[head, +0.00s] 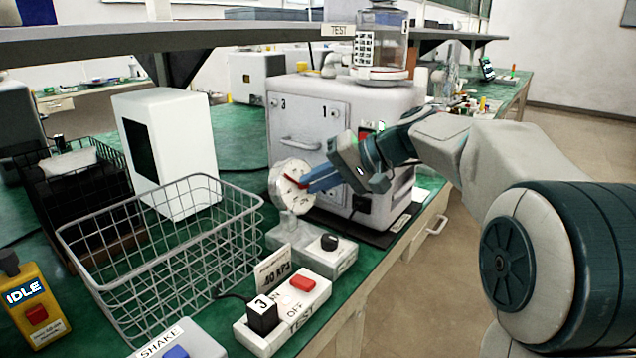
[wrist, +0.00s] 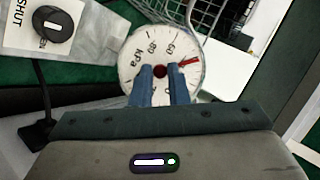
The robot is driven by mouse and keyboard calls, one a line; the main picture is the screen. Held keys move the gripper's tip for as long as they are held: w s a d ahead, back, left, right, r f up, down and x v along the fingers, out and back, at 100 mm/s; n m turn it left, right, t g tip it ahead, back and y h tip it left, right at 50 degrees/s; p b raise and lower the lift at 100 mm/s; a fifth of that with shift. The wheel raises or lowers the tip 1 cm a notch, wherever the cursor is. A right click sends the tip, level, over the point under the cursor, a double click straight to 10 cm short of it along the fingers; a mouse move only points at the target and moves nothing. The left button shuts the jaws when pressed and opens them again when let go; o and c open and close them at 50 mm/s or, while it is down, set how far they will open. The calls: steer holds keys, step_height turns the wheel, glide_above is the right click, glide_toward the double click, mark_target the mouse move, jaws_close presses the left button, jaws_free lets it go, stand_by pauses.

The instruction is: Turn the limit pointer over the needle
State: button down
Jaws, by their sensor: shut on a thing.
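The round white gauge (head: 283,187) stands on a grey stand in front of the grey cabinet in the head view. Its dial (wrist: 139,50), marked kPa, faces the wrist camera. The red limit pointer (wrist: 189,62) reaches right from a red hub at the dial's centre, just past the 60 mark. My gripper (wrist: 161,74) has its two blue fingers on either side of that hub, shut on it. My gripper also shows at the gauge's face in the head view (head: 306,185). The needle cannot be made out; the fingers cover the dial's lower part.
A black knob (head: 328,242) on a grey box sits below the gauge, labelled SHUT in the wrist view. A "40 kPa" card (head: 272,268) and a TEST switch box (head: 284,312) stand nearer. A wire basket (head: 165,255) is at left, the cabinet (head: 300,115) behind.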

stand_by(0.4)
steer(key=c, duration=1.4)
jaws_free()
steer(key=p+v, duration=0.3)
steer(key=v, duration=1.1)
steer(key=shift+a, duration=0.1)
